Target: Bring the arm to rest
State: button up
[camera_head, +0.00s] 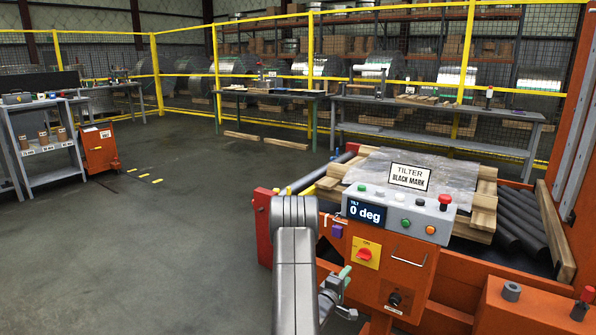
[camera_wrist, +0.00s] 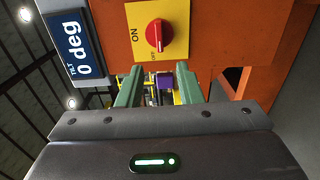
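My arm (camera_head: 295,260) reaches up from the bottom middle of the head view, in front of the orange tilter's control panel. My gripper (camera_head: 343,276) is just right of the arm link, close to the panel front; a green finger shows there. In the wrist view my gripper (camera_wrist: 157,76) has its two green fingers apart. A small purple part (camera_wrist: 165,82) shows in the gap between them, and I cannot tell how far beyond the fingers it is. It also shows on the panel's left side in the head view (camera_head: 337,230).
The tilter display (camera_head: 366,213) reads 0 deg, and a red rotary switch (camera_head: 364,254) on a yellow plate sits close to my gripper. A wrapped stack (camera_head: 440,172) lies on the tilter. Open floor (camera_head: 150,250) is at the left. An orange cabinet (camera_head: 98,149) stands farther off.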

aim_at(361, 258)
jog(key=b+x, duration=0.2)
jog(key=x, duration=0.9)
jog(key=shift+d, duration=0.1)
jog(key=m+b, duration=0.1)
jog(key=m, duration=0.3)
jog(key=shift+s, duration=0.1)
jog(key=shift+r+m+b, duration=0.15)
jog(key=shift+m+b, duration=0.25)
jog(key=shift+m, duration=1.6)
